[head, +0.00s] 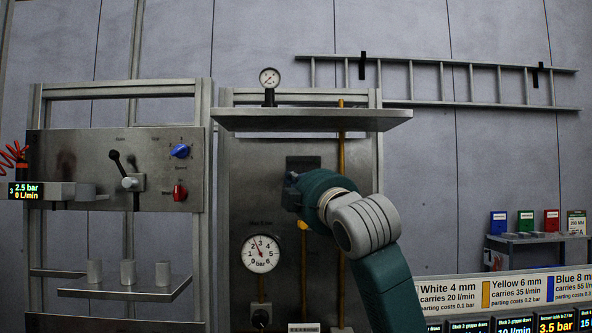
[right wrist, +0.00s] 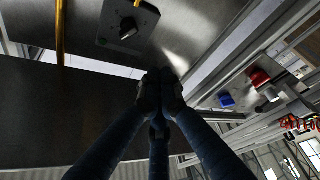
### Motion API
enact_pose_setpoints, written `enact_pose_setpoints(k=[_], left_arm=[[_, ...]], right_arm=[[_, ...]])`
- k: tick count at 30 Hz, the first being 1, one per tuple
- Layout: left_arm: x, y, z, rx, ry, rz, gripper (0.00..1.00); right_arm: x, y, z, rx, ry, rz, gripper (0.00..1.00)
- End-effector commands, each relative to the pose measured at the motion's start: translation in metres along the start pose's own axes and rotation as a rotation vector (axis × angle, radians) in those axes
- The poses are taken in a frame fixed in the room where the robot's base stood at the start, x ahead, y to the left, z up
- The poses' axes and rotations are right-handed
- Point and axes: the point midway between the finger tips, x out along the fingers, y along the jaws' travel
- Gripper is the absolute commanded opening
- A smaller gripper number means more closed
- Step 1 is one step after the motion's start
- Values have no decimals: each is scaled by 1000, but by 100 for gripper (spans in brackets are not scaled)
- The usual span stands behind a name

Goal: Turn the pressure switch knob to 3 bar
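A dark plate with a round knob (right wrist: 128,27) shows at the top of the right wrist view. It appears to be the dark plate (head: 303,162) behind my right gripper in the head view, where the knob is hidden. My right gripper (head: 290,190) is in front of that plate's lower left part. In the right wrist view the gripper's fingers (right wrist: 160,80) meet at their tips with nothing visible between them, apart from the knob. The scale around the knob is too small to read. A round gauge (head: 260,253) sits below, its needle between 2 and 3. My left gripper is out of view.
A metal shelf (head: 310,119) juts out above the plate. A yellow pipe (head: 341,150) runs down on its right. The left panel carries a blue knob (head: 180,151), a red knob (head: 179,192) and a lever (head: 122,168). A display (head: 26,190) reads 2.5 bar.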

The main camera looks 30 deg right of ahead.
Motion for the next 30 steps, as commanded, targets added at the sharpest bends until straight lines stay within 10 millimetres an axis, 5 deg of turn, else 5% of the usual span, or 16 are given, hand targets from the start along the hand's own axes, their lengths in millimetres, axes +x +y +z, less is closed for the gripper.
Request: enact_pose_setpoints(k=[8, 21, 30], left_arm=[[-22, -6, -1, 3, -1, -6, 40], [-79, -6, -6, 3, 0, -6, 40], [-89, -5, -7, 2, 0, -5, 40]], right_arm=[[10, 8, -9, -8, -90, -4, 0], [100, 9, -3, -8, -89, -6, 0], [82, 6, 32, -9, -86, -2, 0]])
